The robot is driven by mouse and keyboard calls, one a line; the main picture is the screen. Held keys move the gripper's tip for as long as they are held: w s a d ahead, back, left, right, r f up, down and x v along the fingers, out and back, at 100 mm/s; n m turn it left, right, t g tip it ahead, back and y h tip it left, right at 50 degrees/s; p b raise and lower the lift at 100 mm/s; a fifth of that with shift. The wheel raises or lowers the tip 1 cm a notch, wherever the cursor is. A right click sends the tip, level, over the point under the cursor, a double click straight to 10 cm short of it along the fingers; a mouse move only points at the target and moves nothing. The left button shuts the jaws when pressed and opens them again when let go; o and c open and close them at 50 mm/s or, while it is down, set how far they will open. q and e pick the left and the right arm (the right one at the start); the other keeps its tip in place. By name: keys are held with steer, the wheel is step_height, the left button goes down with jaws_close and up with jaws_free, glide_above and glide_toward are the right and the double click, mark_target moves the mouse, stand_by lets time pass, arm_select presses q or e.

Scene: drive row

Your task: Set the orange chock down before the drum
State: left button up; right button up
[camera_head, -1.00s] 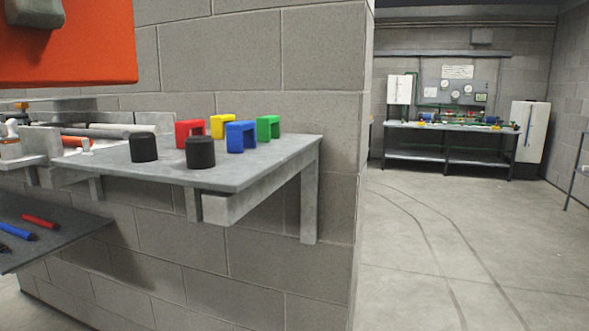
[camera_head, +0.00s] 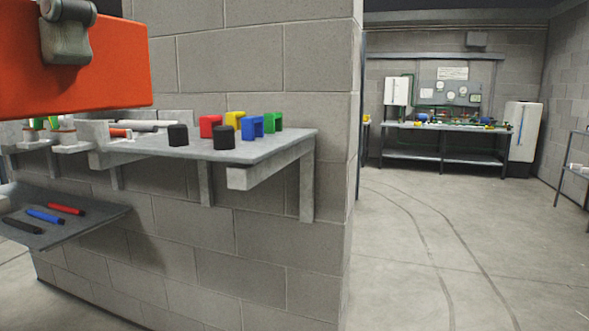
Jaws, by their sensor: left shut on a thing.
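The orange chock (camera_head: 95,85) fills the upper left, close to the camera and held up in the air. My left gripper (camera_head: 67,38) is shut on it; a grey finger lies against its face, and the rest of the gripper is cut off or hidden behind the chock. The chock hides part of the wall behind it. I see no drum that I can make out in this view. My right gripper is not in view.
A grey wall shelf (camera_head: 290,142) holds two black cylinders and several coloured blocks. A lower shelf (camera_head: 75,232) holds pens. The block wall (camera_head: 255,220) ends at a corner; right of it is open floor (camera_head: 440,260). A workbench (camera_head: 440,128) and white cabinet (camera_head: 522,130) stand at the back.

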arm_select(q)
steer(key=w+f, duration=1.1)
steer(key=f, duration=0.2)
steer(key=w+a+f+n, duration=0.1)
steer(key=w+f+n, duration=0.1)
steer(key=f, duration=1.5)
steer(key=w+a+f+n, duration=0.1)
steer(key=w+f, duration=0.3)
steer(key=f, duration=1.2)
steer(key=shift+f+n, duration=0.4)
steer(key=shift+n, duration=0.1)
steer(key=shift+a, duration=0.1)
